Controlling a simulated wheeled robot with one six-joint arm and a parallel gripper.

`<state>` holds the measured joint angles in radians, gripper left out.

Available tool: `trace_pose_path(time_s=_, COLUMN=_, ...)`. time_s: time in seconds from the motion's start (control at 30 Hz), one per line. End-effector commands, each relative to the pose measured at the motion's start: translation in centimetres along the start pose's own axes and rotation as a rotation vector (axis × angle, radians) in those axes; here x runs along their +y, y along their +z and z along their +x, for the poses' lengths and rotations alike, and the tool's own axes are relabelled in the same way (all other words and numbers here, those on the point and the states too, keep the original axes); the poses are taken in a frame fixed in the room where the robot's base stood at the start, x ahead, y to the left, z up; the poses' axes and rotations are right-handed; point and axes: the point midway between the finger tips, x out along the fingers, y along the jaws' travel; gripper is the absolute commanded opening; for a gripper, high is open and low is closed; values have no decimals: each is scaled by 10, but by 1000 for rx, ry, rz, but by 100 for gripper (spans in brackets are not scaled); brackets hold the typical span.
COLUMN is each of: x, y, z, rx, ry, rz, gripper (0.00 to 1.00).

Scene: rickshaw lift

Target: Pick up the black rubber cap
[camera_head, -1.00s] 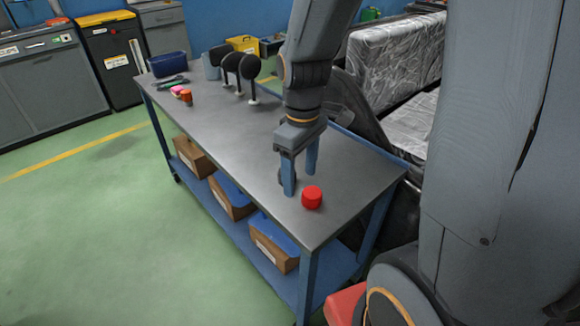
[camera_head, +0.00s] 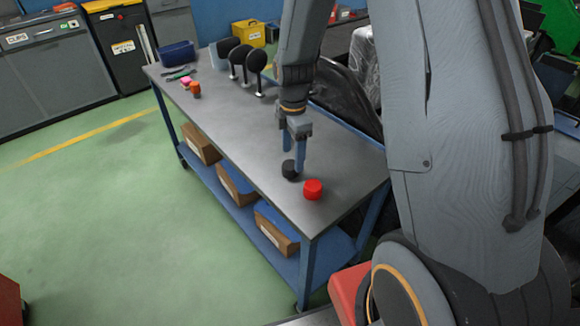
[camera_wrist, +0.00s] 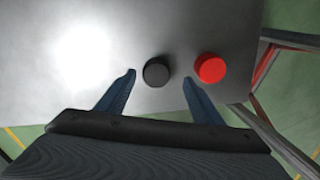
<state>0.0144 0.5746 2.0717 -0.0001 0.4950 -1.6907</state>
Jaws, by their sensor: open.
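The black rubber cap (camera_head: 289,169) stands on the grey bench top, close to its near right end. In the wrist view the cap (camera_wrist: 156,72) lies between and a little beyond my two blue fingertips, with a gap on each side. My gripper (camera_head: 291,158) is open and empty, pointing down at the cap; one finger partly covers the cap in the head view. I cannot tell the exact height of the fingertips above the bench. In the wrist view my gripper (camera_wrist: 158,76) touches nothing that I can see.
A red cap (camera_head: 313,189) stands right beside the black cap, just outside my right finger in the wrist view. The bench (camera_head: 215,118) also bears black round paddles (camera_head: 255,62), an orange item (camera_head: 195,89) and a blue bin (camera_head: 176,52) at its far end. The bench's middle is clear.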

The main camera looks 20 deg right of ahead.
Motion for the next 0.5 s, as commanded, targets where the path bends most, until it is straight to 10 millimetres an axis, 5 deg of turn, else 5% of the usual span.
trace_pose_path(time_s=0.5, x=5, y=-4, z=46, rx=0, ry=-1, rz=1, gripper=61)
